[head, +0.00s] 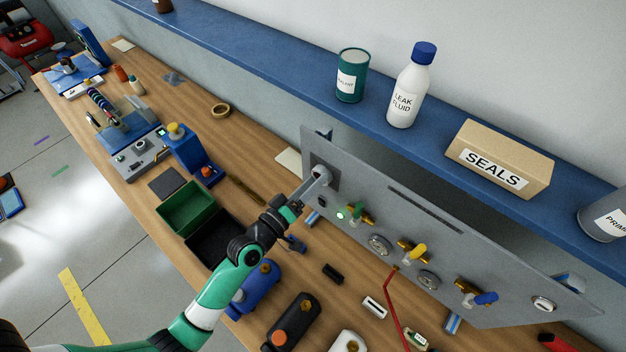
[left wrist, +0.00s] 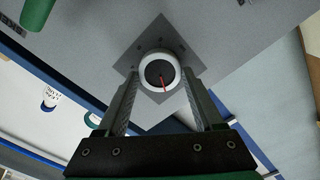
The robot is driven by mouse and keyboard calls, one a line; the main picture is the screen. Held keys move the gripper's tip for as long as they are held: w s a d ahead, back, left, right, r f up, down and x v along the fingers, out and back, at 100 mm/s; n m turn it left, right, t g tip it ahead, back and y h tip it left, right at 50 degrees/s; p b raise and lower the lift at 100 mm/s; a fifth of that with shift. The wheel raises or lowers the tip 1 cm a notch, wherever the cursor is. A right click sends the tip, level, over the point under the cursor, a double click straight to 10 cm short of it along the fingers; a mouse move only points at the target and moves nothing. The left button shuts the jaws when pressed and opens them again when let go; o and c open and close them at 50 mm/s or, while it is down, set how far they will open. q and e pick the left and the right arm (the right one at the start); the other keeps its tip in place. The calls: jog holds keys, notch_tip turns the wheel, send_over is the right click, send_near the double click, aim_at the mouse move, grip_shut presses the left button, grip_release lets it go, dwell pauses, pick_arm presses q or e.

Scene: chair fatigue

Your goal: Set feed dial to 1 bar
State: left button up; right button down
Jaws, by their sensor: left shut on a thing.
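The feed dial (left wrist: 159,72) is a round knob with a light rim, a dark face and a red pointer, on a darker square plate (left wrist: 178,38) on the grey panel. In the left wrist view it sits between my left gripper's (left wrist: 160,88) two fingers, which are shut on its sides. The red pointer points down in that view, slightly right. No scale reading is legible. In the head view, my left gripper (head: 318,180) reaches the dial at the left end of the grey panel (head: 440,240). My right gripper is not in view.
The panel carries a green valve (head: 356,213), a yellow valve (head: 416,252) and a blue valve (head: 482,298), with gauges between. A green open box (head: 190,208) is on the bench. A blue shelf (head: 290,75) runs above.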

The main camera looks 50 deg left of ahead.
pick_arm(q)
jog(key=n+p, duration=0.1)
jog(key=n, duration=0.4)
jog(key=shift+n, duration=0.3)
dwell(0.4)
jog(key=o, duration=1.4)
jog(key=s+b, duration=0.1)
jog(key=s, duration=0.2)
jog(key=s+d+b, duration=0.1)
jog(key=s, duration=0.3)
jog(key=s+b, duration=0.1)
jog(key=s, duration=0.3)
jog(key=shift+s+d, duration=0.25)
